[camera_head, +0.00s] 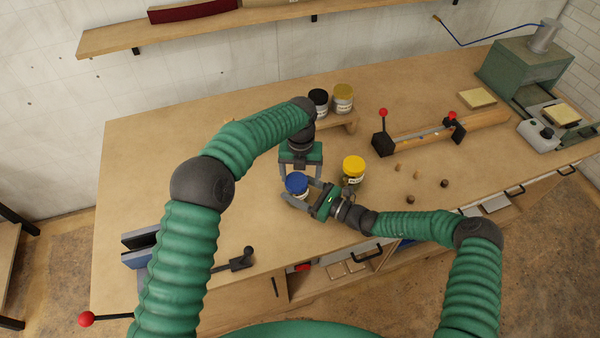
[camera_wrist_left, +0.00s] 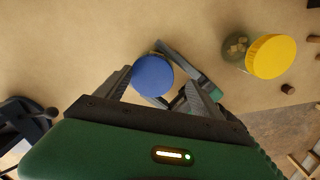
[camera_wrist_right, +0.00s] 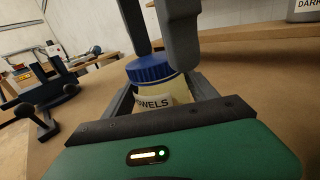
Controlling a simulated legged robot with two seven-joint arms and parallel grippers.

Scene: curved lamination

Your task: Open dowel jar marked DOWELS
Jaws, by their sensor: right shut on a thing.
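The jar with a blue lid (camera_head: 297,183) stands on the workbench; its white label (camera_wrist_right: 153,102) shows "WELS" in the right wrist view, the first letters hidden by a finger. My right gripper (camera_head: 298,191) is shut on the jar's body from the right side, below the lid. My left gripper (camera_head: 300,173) points down from above with its fingers apart. In the left wrist view the blue lid (camera_wrist_left: 153,76) lies between and beyond the left fingers. In the right wrist view the left fingertips hang close above and beside the lid (camera_wrist_right: 150,68); exact contact cannot be told.
A yellow-lidded jar (camera_head: 353,168) stands close right of the blue-lidded one. Black-lidded (camera_head: 318,102) and gold-lidded (camera_head: 343,98) jars stand on a small riser behind. Several small pieces lie to the right. A clamp (camera_head: 240,260) sits at the front left. The bench left of the jar is clear.

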